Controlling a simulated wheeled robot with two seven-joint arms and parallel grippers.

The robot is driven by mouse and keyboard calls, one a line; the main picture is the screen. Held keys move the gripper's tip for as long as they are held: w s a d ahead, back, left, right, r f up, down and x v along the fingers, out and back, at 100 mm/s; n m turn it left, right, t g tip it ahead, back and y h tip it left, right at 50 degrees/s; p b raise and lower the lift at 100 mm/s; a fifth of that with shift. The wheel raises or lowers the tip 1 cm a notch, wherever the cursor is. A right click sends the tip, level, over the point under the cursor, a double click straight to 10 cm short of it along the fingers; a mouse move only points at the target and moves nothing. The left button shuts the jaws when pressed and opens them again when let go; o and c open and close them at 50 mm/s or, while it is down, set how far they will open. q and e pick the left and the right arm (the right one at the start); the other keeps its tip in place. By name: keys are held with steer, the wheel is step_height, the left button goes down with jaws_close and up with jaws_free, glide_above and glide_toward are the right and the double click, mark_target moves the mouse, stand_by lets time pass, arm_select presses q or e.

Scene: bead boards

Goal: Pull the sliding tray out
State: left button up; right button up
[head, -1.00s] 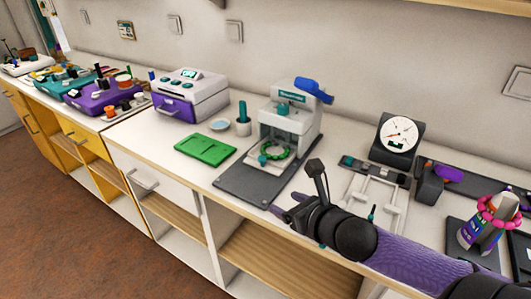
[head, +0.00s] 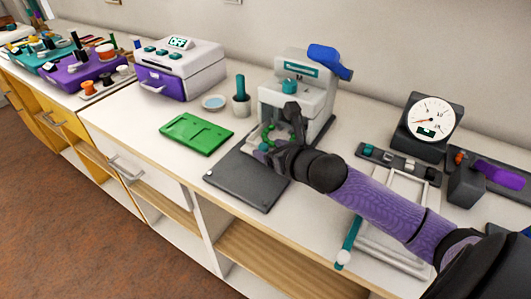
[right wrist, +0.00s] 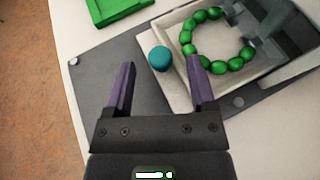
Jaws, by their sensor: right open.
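The white machine (head: 295,93) with a blue lever stands on a dark grey base plate (head: 240,180). In the right wrist view its pale sliding tray (right wrist: 178,75) carries a ring of green beads (right wrist: 237,64) and has a round teal knob (right wrist: 160,58) at its front. My right gripper (head: 274,133) is at the tray's front and partly hides it in the head view. In the right wrist view the open jaws (right wrist: 160,66) point at the knob, which shows between the fingertips. Contact cannot be told. My left gripper is not in view.
A green board (head: 196,134) lies left of the base plate, with a small dish (head: 214,102) and a teal-handled cup (head: 241,103) behind. A white frame (head: 400,187), a dial gauge (head: 428,122) and a purple-handled tool (head: 497,174) lie to the right, near my right arm.

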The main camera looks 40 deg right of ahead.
steer(key=shift+x, duration=0.9)
jaws_close()
stand_by(0.4)
stand_by(0.4)
